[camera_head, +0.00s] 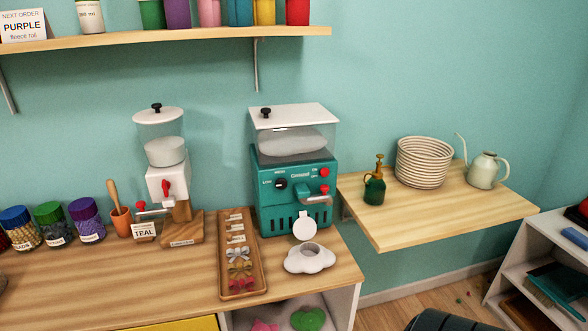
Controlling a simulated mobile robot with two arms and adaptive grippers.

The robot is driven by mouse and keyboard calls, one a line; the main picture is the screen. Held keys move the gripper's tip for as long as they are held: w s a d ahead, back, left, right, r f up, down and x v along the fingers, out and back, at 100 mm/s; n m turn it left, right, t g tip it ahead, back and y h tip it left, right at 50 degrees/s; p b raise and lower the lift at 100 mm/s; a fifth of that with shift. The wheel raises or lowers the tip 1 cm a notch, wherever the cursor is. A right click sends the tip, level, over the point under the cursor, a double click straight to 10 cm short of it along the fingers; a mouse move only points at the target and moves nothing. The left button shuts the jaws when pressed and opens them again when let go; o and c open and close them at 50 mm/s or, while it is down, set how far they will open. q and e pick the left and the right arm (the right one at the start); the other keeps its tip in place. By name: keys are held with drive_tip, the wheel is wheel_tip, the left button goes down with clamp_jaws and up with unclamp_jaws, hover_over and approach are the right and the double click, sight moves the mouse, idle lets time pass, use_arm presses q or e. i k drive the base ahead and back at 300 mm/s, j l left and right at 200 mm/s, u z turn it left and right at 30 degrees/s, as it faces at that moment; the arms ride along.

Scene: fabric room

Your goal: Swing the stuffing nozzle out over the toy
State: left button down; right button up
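A teal stuffing machine (291,205) with a clear hopper of white filling (292,141) stands at the back right of the wooden counter. A short metal nozzle (315,200) with a red knob (325,189) shows low on its front, toward the right. It looks folded across the machine's face; its exact direction is hard to tell. A white cloud-shaped toy (322,263) lies on the counter in front of the machine, with a round opening (309,250) and a raised round white flap (305,227) behind it. The nozzle is behind and above the toy, apart from it. Neither gripper is in view.
A white dispenser (163,184) with a red lever stands left on a wooden base. A wooden tray (225,268) of bows and small items lies left of the toy. A side table (405,226) holds a spray bottle, basket and watering can. Jars line the counter's left.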

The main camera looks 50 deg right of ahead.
sight(325, 197)
drive_tip(key=z, duration=1.7)
drive_tip(key=l, duration=0.1)
